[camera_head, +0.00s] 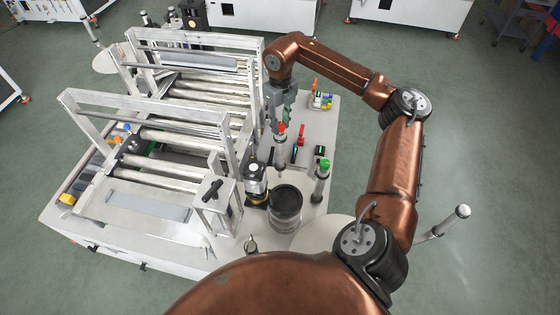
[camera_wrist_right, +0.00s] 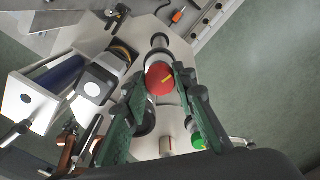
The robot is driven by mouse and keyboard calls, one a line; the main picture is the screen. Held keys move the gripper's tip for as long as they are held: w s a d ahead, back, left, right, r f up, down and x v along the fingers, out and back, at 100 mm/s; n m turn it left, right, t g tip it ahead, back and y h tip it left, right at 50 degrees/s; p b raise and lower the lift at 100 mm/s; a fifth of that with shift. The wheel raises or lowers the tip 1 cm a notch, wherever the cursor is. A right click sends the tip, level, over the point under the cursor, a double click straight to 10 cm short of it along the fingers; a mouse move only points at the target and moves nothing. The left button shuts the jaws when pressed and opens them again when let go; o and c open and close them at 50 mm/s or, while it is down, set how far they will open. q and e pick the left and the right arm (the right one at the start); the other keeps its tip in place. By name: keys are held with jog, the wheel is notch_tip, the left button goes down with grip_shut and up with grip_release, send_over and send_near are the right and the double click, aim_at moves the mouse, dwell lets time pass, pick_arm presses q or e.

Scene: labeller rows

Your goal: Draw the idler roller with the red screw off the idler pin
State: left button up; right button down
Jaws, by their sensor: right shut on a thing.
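The idler roller with the red screw (camera_head: 280,152) stands upright on the right side of the machine's white top. Its red screw (camera_wrist_right: 160,80) shows large in the wrist view, with the grey roller body behind it. My right gripper (camera_head: 281,124) comes down from above and is shut on this roller near its top, one green finger on each side in the wrist view. The idler pin is hidden, so I cannot tell how far the roller sits on it. A second roller with a green top (camera_head: 322,180) stands nearer and to the right. My left gripper is out of view.
A dark drum (camera_head: 286,206) and a motor-like unit (camera_head: 256,186) stand close in front. A red-handled tool (camera_head: 301,136) lies right of the held roller. Metal frames with long rollers fill the left.

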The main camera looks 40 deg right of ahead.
notch_tip(320, 180, up, 14)
jog(key=p, duration=0.9)
jog(key=shift+f, duration=0.25)
dwell(1.8)
dwell(0.4)
